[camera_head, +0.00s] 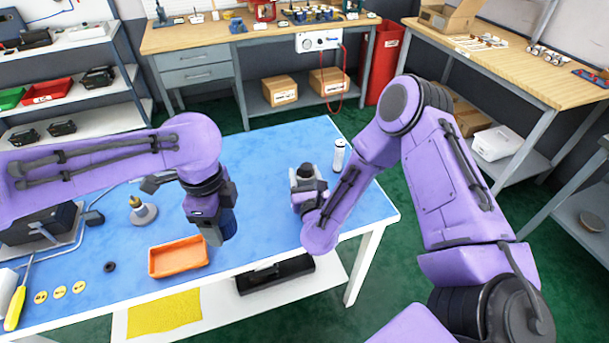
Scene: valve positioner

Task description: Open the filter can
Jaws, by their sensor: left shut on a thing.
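My right arm reaches over the table's right part.
The orange tray (179,257) looks empty. A grey cone-shaped piece with a yellow tip (142,211), a black ring (110,267), several yellow discs (59,292) and a yellow-handled screwdriver (16,308) lie at the left. The table's (262,175) middle is clear.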

